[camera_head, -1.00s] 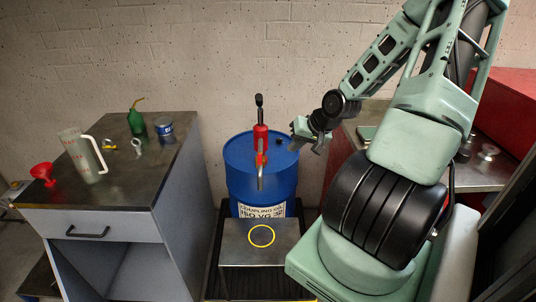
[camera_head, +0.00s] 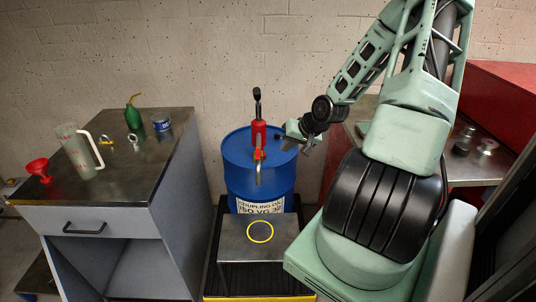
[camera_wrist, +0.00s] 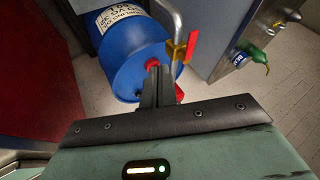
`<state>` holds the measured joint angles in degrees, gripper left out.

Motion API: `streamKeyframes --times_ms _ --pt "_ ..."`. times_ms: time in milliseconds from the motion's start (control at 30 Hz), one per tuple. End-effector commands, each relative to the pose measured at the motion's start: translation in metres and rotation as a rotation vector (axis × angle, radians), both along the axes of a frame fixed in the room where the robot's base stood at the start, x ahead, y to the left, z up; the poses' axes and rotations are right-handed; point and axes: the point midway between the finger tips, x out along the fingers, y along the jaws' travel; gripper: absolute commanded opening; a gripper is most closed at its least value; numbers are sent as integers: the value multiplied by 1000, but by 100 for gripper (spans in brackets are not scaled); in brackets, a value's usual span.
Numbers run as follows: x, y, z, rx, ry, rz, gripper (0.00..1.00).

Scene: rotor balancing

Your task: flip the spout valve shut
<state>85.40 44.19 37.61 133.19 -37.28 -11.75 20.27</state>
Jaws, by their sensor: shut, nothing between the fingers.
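The blue drum (camera_head: 236,178) stands in the middle of the head view with a red hand pump (camera_head: 258,133) upright on its top. A bent grey spout (camera_head: 258,176) hangs in front of the pump, with a small orange-red valve (camera_head: 259,155) on it. In the wrist view the spout pipe (camera_wrist: 172,20) carries a yellow valve body (camera_wrist: 179,50) and a red lever (camera_wrist: 193,45). My gripper (camera_wrist: 157,70) is shut and empty, above the drum's right side in the head view. Its fingertips appear beside the valve in the wrist view, apart from the lever.
A metal stand (camera_head: 238,250) with a yellow ring (camera_head: 260,232) sits below the spout. The cabinet (camera_head: 160,178) at left holds a clear jug (camera_head: 76,155), red funnel (camera_head: 37,168), green oil can (camera_head: 133,117) and blue tin (camera_head: 161,121). A red cabinet stands at right.

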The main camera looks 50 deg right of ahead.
Motion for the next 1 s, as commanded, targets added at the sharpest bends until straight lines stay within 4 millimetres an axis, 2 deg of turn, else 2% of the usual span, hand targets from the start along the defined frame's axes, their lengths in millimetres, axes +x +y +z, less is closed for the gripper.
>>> streamKeyframes --times_ms 267,333,600,1000 --pt "31 3 -42 2 2 5 0" --pt "39 10 -36 -1 0 6 0" --pt "56 25 -37 -1 1 2 0" --pt "59 27 -38 1 0 -1 0"
